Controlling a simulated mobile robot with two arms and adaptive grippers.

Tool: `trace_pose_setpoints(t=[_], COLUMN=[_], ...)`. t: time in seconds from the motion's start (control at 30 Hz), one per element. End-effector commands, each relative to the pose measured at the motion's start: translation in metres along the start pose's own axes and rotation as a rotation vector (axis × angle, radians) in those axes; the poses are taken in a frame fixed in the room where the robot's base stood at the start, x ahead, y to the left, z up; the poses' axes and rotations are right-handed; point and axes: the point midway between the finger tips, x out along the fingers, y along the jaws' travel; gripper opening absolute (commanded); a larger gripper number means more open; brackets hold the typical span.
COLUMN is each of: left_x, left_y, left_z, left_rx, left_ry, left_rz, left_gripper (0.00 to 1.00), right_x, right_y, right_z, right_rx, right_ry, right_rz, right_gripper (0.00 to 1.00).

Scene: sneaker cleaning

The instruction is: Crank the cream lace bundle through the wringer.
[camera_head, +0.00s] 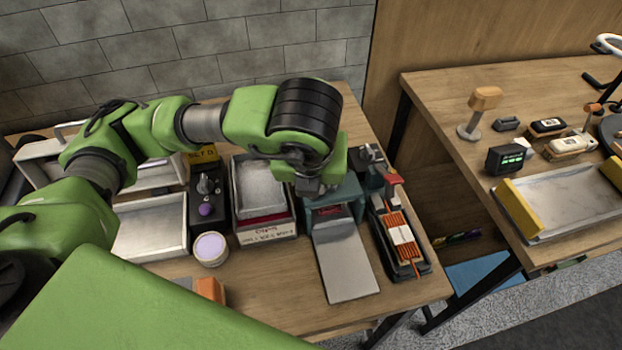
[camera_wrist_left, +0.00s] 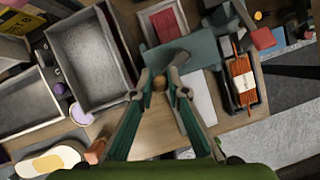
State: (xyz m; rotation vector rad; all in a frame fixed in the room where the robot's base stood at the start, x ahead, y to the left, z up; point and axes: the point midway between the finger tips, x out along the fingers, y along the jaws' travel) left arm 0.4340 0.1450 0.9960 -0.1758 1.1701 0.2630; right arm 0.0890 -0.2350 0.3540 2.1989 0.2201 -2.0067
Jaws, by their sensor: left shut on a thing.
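The teal wringer (camera_head: 347,193) stands near the back right of the left table, with a grey plate (camera_head: 347,268) sloping out of its front. Something dark red shows in its opening. In the left wrist view the wringer (camera_wrist_left: 200,48) lies just beyond my fingers. My left gripper (camera_wrist_left: 158,88) is shut on a small brown crank knob (camera_wrist_left: 159,83) beside the wringer. In the head view my own wrist hides the gripper tips and the knob. I cannot make out a cream lace bundle in or on the wringer. My right gripper is not in view.
A black tray with an orange lace bundle (camera_head: 398,232) stands right of the wringer. Left of it are a grey bin (camera_head: 243,222), a purple-topped jar (camera_head: 210,248) and a shallow tray (camera_head: 128,228). A second table (camera_head: 440,95) stands right, across a gap.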

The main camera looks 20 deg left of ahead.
Motion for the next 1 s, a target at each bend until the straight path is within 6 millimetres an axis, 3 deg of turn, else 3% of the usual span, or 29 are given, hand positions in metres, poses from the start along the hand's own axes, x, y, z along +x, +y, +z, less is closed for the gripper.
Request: trace_pose_setpoints(t=[0.17, 0.2, 0.23, 0.27, 0.67, 1.0], left_x=[-0.001, -0.001, -0.001, -0.001, -0.003, -0.044], left_y=[-0.001, -0.001, -0.001, -0.001, -0.001, -0.001], left_z=[0.001, 0.001, 0.001, 0.001, 0.001, 0.002], left_rx=[-0.001, -0.001, -0.001, 0.0, 0.001, 0.002], left_ry=[-0.004, -0.004, -0.004, -0.003, -0.003, -0.008], left_rz=[-0.004, -0.005, -0.004, -0.004, -0.002, -0.004], left_gripper=[0.0, 0.22, 0.3, 0.32, 0.32, 0.32], right_x=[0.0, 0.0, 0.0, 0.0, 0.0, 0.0], right_y=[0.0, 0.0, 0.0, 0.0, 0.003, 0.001], right_z=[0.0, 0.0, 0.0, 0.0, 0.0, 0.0], right_rx=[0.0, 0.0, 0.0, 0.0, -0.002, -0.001], right_ry=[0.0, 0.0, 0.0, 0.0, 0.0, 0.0], right_rz=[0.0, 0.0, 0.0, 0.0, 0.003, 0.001], right_gripper=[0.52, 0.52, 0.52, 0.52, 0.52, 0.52])
